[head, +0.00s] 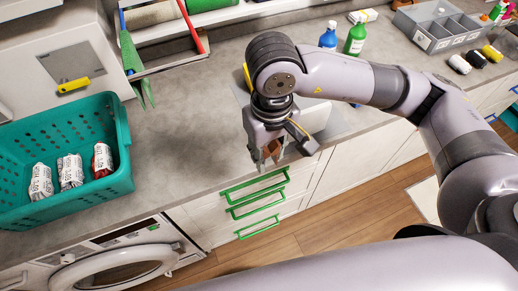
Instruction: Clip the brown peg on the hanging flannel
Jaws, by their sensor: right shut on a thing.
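My right gripper (270,160) points down over the front edge of the counter, above the drawers. It is shut on a small brown thing, which looks like the brown peg (272,149). The fingers partly hide it. I cannot clearly make out the hanging flannel; the arm and gripper cover much of the area around them. My left gripper is not in view.
A teal basket (60,112) with several rolled items stands on the counter (190,130) at left. Drawers with green handles (257,205) and a round-door machine (115,270) are below. Blue (328,36) and green (355,40) bottles and a grey organiser (440,28) stand behind.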

